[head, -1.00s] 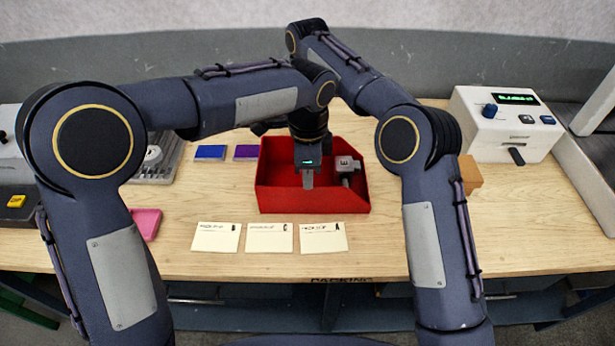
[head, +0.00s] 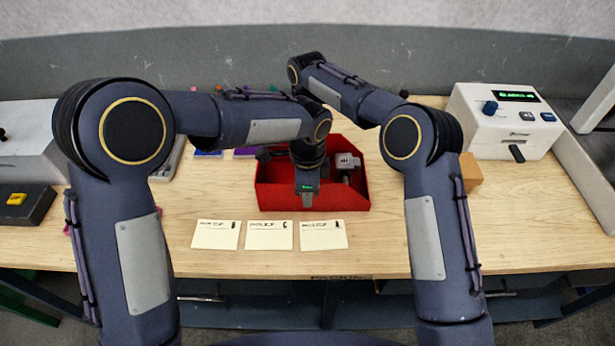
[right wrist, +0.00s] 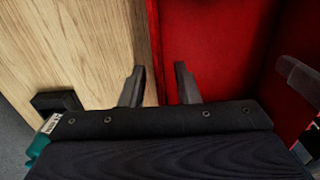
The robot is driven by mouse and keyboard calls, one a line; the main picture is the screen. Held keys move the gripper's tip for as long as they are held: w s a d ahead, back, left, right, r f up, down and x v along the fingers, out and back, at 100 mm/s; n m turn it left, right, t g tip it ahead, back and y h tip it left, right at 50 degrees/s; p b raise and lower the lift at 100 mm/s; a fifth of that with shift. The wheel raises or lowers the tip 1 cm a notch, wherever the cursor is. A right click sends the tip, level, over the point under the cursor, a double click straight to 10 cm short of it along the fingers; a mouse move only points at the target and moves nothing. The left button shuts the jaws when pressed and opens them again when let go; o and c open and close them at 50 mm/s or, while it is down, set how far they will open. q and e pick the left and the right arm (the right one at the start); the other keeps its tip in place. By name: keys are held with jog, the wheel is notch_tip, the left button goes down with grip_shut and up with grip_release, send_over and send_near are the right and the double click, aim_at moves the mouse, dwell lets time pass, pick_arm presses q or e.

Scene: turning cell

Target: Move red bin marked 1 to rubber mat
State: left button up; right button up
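The red bin (head: 335,200) stands on the wooden table at the centre of the head view; I cannot make out a 1 on it. A grey metal part (head: 347,162) is inside. My left gripper (head: 306,198) points down at the bin's near wall; its finger gap does not show. My right gripper (right wrist: 160,88) is open in the right wrist view, its fingers apart over a wall edge of the bin (right wrist: 205,40), with wood on one side and red on the other. I cannot identify the rubber mat.
Three cream cards (head: 268,235) lie in front of the bin. A white device with a display (head: 503,122) stands at the right, with an orange-brown block (head: 470,172) nearer the bin. Blue (head: 207,153) and purple pads lie left of the bin, partly hidden by my arm.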

pick_arm(q)
grip_shut()
pick_arm(e)
grip_shut()
